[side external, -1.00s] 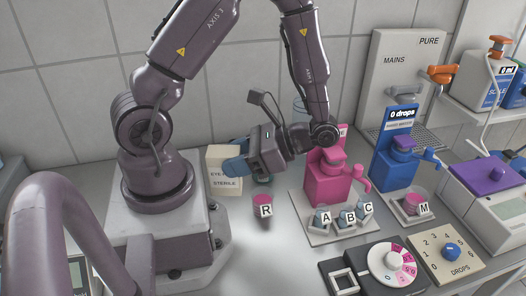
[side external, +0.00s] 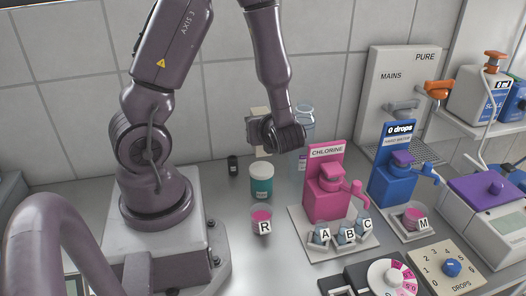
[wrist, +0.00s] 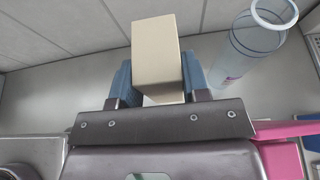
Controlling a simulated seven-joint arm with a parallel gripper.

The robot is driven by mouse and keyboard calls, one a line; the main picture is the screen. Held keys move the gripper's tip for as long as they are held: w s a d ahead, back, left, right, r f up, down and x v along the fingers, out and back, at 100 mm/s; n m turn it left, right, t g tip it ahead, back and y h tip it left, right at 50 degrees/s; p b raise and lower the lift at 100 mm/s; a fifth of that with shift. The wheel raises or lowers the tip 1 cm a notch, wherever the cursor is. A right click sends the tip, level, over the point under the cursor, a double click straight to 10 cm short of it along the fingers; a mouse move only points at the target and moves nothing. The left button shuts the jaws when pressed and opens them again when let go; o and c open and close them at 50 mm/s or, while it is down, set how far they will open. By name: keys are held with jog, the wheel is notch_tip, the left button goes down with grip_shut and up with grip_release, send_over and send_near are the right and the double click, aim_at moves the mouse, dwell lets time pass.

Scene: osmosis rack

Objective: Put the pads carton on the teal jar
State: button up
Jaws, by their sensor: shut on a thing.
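The pads carton (side external: 258,115) is a beige box, mostly hidden behind my gripper in the side view. My gripper (wrist: 158,78) is shut on it; the wrist view shows the carton (wrist: 157,50) between the two blue fingers. The teal jar (side external: 262,187), with a white lid, stands upright on the bench. In the side view the carton and my gripper appear above and behind the jar, apart from it. The jar's lid top is clear. The jar is not seen in the wrist view.
A tall clear bottle (side external: 304,125) stands close to the right of my gripper and shows in the wrist view (wrist: 262,38). A small black vial (side external: 233,165) is left of the jar. Cup R (side external: 261,217) is in front, and the pink chlorine dispenser (side external: 325,190) is at right.

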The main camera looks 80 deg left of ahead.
aim_at(264, 155)
jog(key=shift+f, duration=2.6)
jog(key=o, duration=0.9)
jog(key=shift+f, duration=0.15)
